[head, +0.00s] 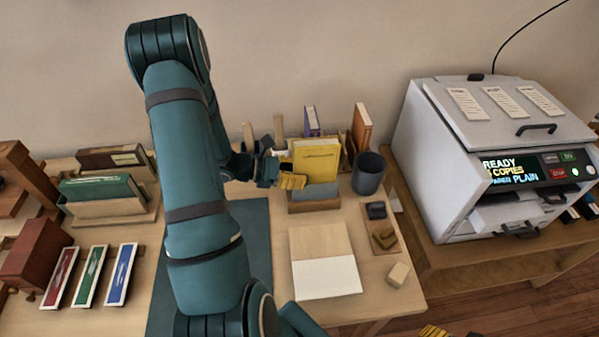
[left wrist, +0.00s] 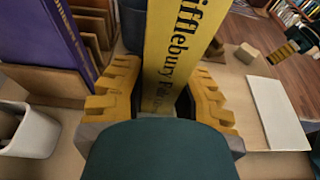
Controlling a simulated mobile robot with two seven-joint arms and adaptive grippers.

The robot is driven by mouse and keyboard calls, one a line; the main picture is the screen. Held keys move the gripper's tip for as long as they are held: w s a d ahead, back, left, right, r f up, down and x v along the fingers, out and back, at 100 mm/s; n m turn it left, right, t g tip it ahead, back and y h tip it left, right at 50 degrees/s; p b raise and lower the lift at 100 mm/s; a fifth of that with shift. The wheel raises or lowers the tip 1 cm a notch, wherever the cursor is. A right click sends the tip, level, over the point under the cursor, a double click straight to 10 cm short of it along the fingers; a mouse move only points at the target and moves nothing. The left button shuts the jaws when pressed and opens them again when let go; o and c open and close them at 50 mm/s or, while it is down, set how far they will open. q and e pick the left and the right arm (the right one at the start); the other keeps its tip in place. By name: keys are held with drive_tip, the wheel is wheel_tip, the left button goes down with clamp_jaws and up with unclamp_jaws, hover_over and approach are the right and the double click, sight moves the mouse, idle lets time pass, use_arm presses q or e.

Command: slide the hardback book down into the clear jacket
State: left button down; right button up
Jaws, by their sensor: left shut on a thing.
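The yellow hardback book (head: 317,160) is upright in my left gripper (head: 286,167), which is shut on it from the left. In the left wrist view the book's lettered yellow face (left wrist: 172,50) stands between the two yellow fingers (left wrist: 160,100). Directly below the book, a pale, see-through-looking jacket (head: 314,192) stands in a low wooden holder (head: 314,206). The book's lower edge meets or overlaps the jacket's top; I cannot tell how far it is inside. My right gripper (head: 436,332) shows only in part at the bottom edge, away from the book.
A purple book (head: 311,120) and an orange book (head: 361,127) stand in wooden racks behind. A dark cup (head: 369,173) is close on the right. A two-tone board (head: 324,262) lies in front. A copier (head: 490,150) stands at the far right.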

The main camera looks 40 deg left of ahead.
use_arm(q)
drive_tip(key=shift+f+b, duration=0.3)
drive_tip(key=shift+f, duration=0.1)
drive_tip(key=c, duration=0.8)
unclamp_jaws()
drive_tip(key=shift+o, duration=0.2)
drive_tip(key=v, duration=1.2)
drive_tip(key=shift+r, duration=0.15)
drive_tip(key=shift+r, duration=0.1)
